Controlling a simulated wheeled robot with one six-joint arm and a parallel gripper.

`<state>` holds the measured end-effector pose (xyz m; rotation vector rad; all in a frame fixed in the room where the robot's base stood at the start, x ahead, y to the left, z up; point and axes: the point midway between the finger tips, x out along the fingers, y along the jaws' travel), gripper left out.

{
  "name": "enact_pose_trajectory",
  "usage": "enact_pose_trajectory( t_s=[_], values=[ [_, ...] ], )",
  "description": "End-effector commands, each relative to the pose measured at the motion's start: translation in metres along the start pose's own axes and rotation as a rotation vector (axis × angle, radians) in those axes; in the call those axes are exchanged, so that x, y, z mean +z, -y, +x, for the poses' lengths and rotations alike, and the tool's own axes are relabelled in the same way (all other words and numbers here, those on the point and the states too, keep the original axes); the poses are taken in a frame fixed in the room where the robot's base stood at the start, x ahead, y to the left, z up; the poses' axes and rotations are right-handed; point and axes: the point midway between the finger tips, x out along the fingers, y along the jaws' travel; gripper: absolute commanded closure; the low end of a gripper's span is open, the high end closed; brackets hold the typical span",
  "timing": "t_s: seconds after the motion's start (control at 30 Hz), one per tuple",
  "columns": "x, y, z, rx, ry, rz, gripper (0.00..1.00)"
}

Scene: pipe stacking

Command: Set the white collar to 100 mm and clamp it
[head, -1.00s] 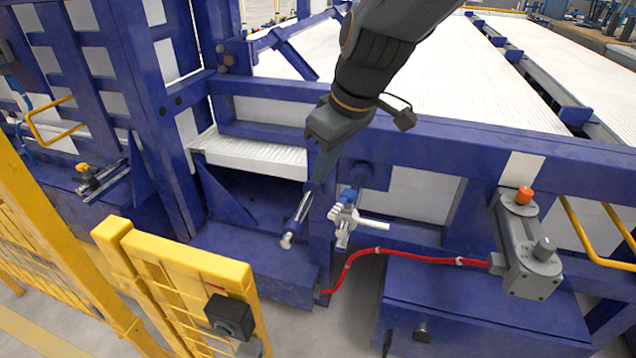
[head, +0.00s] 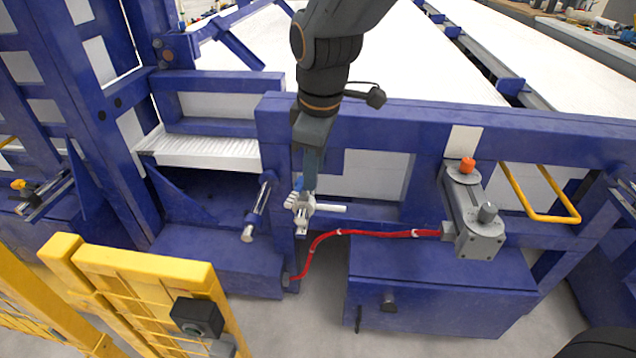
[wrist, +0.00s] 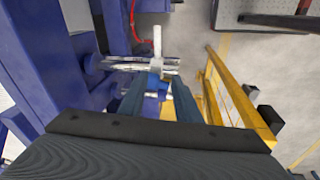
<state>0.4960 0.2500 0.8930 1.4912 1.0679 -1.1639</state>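The white collar (head: 304,208) shows in the head view at the blue frame's front post, with a white handle pointing right and a small blue part at its upper left. In the wrist view the collar (wrist: 156,66) is by the silver rods, its white handle pointing up the picture. The blue part (wrist: 154,84) is below it. My gripper (wrist: 156,92) has its two fingers apart, one on each side of the blue part. I cannot tell if they touch it. In the head view my gripper (head: 308,188) reaches down to the collar. No scale marks are readable.
A silver rod (head: 258,208) sticks out left of the collar. A red hose (head: 350,233) runs from below the collar to a grey cylinder unit (head: 474,215). A yellow fence (head: 150,280) stands at the front left. Grey floor is open between fence and blue box (head: 440,285).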

Motion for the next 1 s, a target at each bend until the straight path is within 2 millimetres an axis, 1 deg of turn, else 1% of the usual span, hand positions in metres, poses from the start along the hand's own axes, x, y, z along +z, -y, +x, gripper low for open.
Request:
enact_pose_trajectory(
  t_s=[0.03, 0.1, 0.2, 0.37, 0.6, 0.7, 0.83, 1.0],
  values=[
    [0.012, -0.002, 0.008, 0.009, 0.035, -0.048, 0.70],
    [0.023, -0.005, 0.017, 0.022, 0.067, -0.103, 0.70],
    [0.030, -0.007, 0.025, 0.031, 0.090, -0.146, 0.70],
    [0.033, -0.008, 0.043, 0.031, 0.095, -0.154, 0.70],
    [0.036, -0.009, 0.080, 0.030, 0.094, -0.152, 0.70],
    [0.037, -0.010, 0.091, 0.031, 0.093, -0.153, 0.70],
    [0.038, -0.011, 0.100, 0.032, 0.092, -0.152, 0.70],
    [0.038, -0.011, 0.102, 0.033, 0.091, -0.151, 0.70]
  ],
)
